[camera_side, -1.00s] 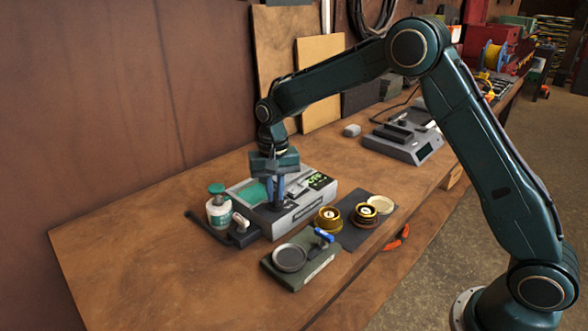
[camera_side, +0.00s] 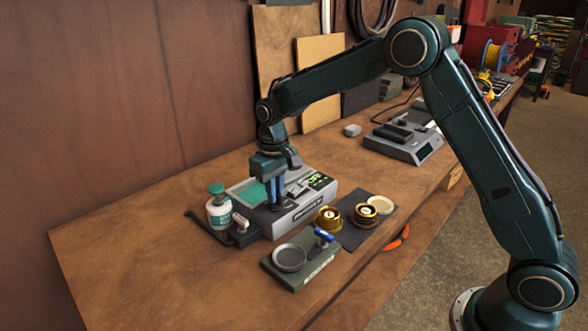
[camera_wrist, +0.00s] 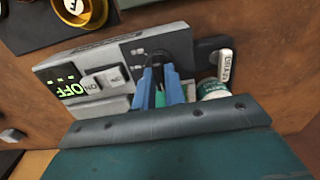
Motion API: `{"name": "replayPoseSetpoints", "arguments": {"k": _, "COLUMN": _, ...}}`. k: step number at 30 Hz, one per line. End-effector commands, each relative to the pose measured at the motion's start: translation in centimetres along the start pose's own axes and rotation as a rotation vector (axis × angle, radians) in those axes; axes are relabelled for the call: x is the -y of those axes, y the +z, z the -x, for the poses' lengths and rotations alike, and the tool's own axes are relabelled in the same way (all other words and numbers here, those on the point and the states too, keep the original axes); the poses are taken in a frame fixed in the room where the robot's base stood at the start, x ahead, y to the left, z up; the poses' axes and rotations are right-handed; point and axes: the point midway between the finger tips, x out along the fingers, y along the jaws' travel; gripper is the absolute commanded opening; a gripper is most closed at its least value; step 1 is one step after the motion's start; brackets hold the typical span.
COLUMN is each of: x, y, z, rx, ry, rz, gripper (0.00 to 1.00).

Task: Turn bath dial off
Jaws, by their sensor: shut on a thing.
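The grey bath unit (camera_side: 305,211) stands on the workbench, with a teal basin (camera_side: 250,194) in its top. Its dark display (camera_side: 321,181) has green marks; in the wrist view the display (camera_wrist: 70,87) reads "OFF". My gripper (camera_side: 276,204) points down at the unit's top, near its front left. In the wrist view its blue fingers (camera_wrist: 160,92) are shut on the bath dial over a dark panel with small white marks. The dial itself is mostly hidden between the fingers, so I cannot see its pointer.
Two brass pieces sit on a dark mat (camera_side: 350,236) at right. A green fixture with a round dish (camera_side: 290,258) is in front. The bench's left side is clear.

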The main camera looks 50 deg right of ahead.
Motion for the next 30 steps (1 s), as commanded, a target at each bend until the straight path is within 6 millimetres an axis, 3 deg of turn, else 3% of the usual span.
{"name": "replayPoseSetpoints", "arguments": {"k": 8, "x": 0.0, "y": 0.0, "z": 0.1, "rx": -0.002, "ry": 0.000, "rz": 0.004, "gripper": 0.00}}
{"name": "replayPoseSetpoints", "arguments": {"k": 9, "x": 0.0, "y": 0.0, "z": 0.1, "rx": -0.002, "ry": 0.000, "rz": 0.004, "gripper": 0.14}}
{"name": "replayPoseSetpoints", "arguments": {"k": 12, "x": 0.0, "y": 0.0, "z": 0.1, "rx": -0.002, "ry": 0.000, "rz": 0.003, "gripper": 0.33}}
{"name": "replayPoseSetpoints", "arguments": {"k": 23, "x": 0.0, "y": 0.0, "z": 0.1, "rx": -0.001, "ry": 0.000, "rz": 0.002, "gripper": 0.34}}
{"name": "replayPoseSetpoints", "arguments": {"k": 30, "x": 0.0, "y": -0.1, "z": 1.6, "rx": -0.003, "ry": 0.000, "rz": 0.002, "gripper": 0.34}}
